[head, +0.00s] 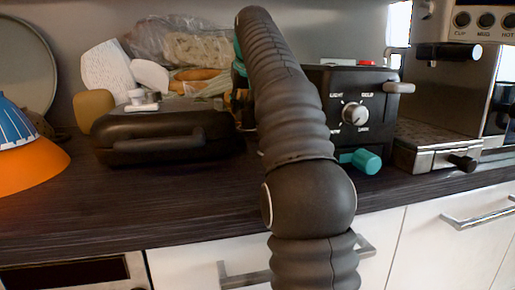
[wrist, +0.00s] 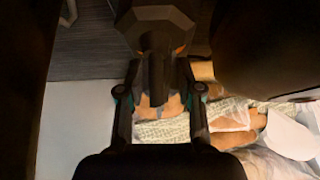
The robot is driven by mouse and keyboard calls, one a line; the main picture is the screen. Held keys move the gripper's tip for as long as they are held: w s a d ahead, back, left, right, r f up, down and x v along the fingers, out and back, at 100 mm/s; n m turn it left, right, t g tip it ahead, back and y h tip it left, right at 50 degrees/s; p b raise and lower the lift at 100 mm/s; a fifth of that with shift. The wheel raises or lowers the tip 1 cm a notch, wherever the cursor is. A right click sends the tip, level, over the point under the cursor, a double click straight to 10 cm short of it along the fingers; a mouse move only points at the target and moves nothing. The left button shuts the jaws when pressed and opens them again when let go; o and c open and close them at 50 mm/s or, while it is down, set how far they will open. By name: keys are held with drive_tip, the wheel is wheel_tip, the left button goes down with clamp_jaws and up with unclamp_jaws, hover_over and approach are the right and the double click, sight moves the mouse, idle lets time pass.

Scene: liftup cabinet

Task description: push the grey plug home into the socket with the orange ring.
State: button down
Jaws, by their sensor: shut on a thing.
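In the wrist view my gripper (wrist: 158,68) is shut on a dark grey plug (wrist: 155,28), with a finger on each side of it. The plug has a wide angular body and a narrow stem pointing back between the fingers. Small orange slivers (wrist: 178,50) show at both sides below the wide body; they may be the socket's ring, but the plug hides most of that place. I cannot tell how deep the plug sits. In the head view my arm hides the gripper's tips, the plug and the socket.
On the dark counter (head: 120,208) stand a black waffle-maker-like appliance (head: 175,138), a black toaster (head: 375,93) with a teal knob, and a coffee machine (head: 450,130). A bowl stack (head: 30,160) is at left. Bagged bread (head: 185,45) lies behind. The counter's front left is clear.

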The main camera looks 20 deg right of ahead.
drive_tip(key=shift+f+b, duration=0.45)
drive_tip(key=shift+f, duration=0.3)
drive_tip(key=c, duration=0.7)
unclamp_jaws()
drive_tip(key=shift+r, duration=0.1)
drive_tip(key=shift+c, duration=1.3)
drive_tip(key=shift+r, duration=0.2)
drive_tip(key=shift+r+p, duration=0.85)
drive_tip(key=shift+p, duration=0.4)
